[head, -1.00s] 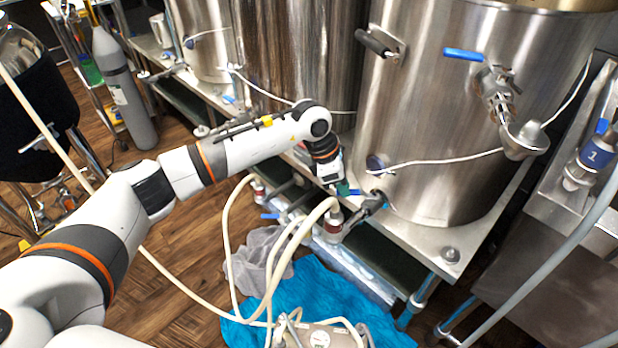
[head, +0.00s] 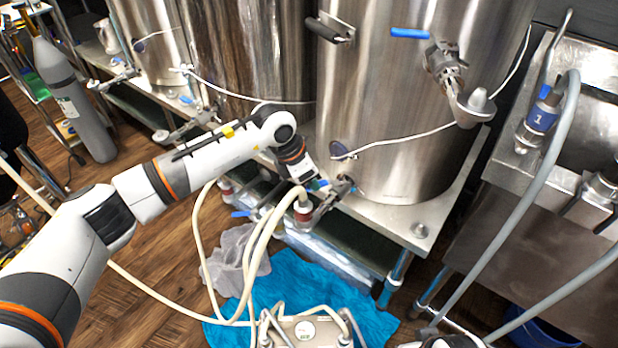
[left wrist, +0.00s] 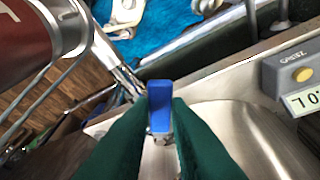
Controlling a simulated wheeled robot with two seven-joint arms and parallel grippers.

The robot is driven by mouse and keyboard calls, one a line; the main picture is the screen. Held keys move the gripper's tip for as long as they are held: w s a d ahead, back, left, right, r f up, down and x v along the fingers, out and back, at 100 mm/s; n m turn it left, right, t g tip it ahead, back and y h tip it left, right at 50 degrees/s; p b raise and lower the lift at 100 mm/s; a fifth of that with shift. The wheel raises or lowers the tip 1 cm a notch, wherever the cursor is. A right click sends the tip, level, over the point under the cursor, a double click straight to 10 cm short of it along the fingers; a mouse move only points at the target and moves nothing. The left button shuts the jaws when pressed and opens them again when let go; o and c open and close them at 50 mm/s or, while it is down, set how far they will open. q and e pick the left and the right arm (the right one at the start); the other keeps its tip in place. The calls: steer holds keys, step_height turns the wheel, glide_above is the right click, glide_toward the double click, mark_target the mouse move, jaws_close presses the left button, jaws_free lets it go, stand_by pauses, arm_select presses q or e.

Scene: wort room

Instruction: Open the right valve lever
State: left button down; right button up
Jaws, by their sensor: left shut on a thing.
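The right valve (head: 337,195) is a metal valve low on the front of the large steel kettle, with a pale hose beside it. Its blue lever (left wrist: 160,106) shows in the left wrist view between two dark green fingers. My left gripper (left wrist: 160,118) is shut on this lever, with a finger against each side. In the head view my left gripper (head: 314,182) is at the valve, and its fingertips partly hide the lever.
The steel kettle (head: 400,120) stands right behind the valve, with a second blue-handled valve (head: 440,60) higher up. A thin white cable (head: 400,139) crosses its front. Pale hoses (head: 262,250) hang below, above a blue cloth (head: 275,285). A sink (head: 560,130) is at right.

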arm_select(q)
steer(key=c, duration=1.4)
jaws_free()
steer(key=shift+o, duration=0.2)
